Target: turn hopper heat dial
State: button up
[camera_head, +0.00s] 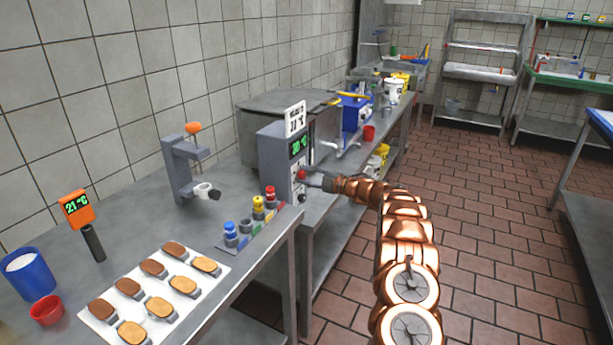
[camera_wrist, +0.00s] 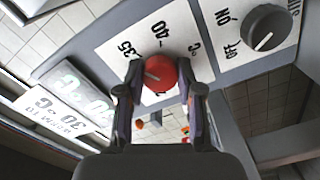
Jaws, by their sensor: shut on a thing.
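The hopper's red heat dial (camera_wrist: 160,74) sits on a white scale plate with the numbers 35 and 40 readable beside it. It also shows as a small red knob (camera_head: 301,174) on the front of the grey hopper control box (camera_head: 275,155). My gripper (camera_wrist: 160,84) is shut on the red dial, one finger on each side. In the head view my gripper (camera_head: 316,180) reaches the panel from the right. A pale mark shows on the dial's face; its exact setting is hard to read. A green-lit display (camera_head: 299,145) sits above the dial.
A black on/off knob (camera_wrist: 265,27) sits beside the dial on the same panel. A white sign (camera_head: 295,119) stands on the box. Colored bottles (camera_head: 257,207) and a white sheet (camera_head: 110,307) with biscuits are on the steel table. The tiled floor at right is clear.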

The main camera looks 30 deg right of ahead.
jog(key=o, duration=1.2)
jog(key=shift+c, duration=0.2)
jog(key=shift+d, duration=0.1)
jog(key=v, duration=1.2)
